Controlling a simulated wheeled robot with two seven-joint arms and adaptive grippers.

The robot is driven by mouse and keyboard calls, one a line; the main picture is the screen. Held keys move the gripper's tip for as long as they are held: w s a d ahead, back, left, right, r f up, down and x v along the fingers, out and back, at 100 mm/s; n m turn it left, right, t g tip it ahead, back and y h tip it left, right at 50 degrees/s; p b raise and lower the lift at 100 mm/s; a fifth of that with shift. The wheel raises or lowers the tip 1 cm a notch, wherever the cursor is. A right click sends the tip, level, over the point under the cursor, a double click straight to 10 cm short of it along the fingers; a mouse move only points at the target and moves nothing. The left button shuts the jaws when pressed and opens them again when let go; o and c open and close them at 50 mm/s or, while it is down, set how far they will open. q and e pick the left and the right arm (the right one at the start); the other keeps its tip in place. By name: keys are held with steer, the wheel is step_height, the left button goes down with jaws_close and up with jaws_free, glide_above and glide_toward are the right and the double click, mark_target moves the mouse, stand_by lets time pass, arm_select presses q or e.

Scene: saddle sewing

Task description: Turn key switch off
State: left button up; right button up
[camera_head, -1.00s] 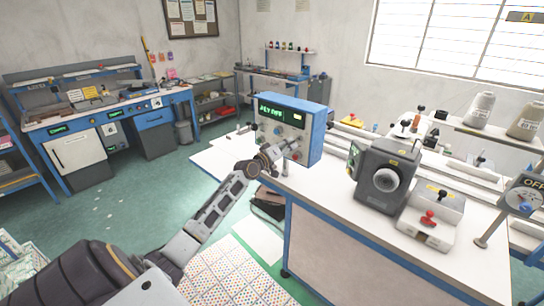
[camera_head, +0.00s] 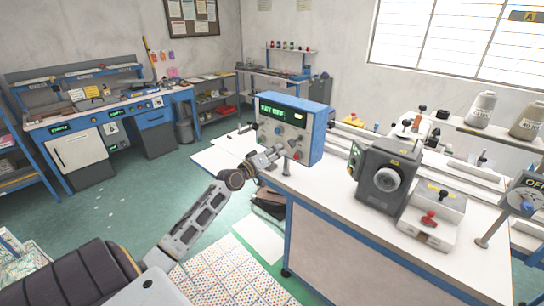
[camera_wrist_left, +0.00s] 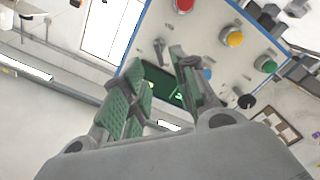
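A blue-framed control box (camera_head: 312,125) with a pale front panel stands at the left end of the white worktable. Its green display (camera_head: 272,110) shows small text that seems to end in "OFF". My left gripper (camera_head: 280,149) is just in front of the lower panel. In the left wrist view, my left gripper (camera_wrist_left: 160,64) has its two green-padded fingers apart, with nothing seen held between them. A small metal lever or key (camera_wrist_left: 159,50) on the panel shows beyond the fingertips; I cannot tell whether it is the key switch. My right gripper is out of view.
The panel also carries a red button (camera_wrist_left: 184,4), a yellow button (camera_wrist_left: 234,38) and a green button (camera_wrist_left: 265,64). A grey machine (camera_head: 387,177) and a box with a red knob (camera_head: 432,216) stand to the right. An "OFF" dial box (camera_head: 524,196) is at the right edge.

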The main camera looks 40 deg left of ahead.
arm_select(q)
steer(key=shift+s+a, duration=0.1)
steer(key=shift+s, duration=1.05)
steer(key=shift+m, duration=0.3)
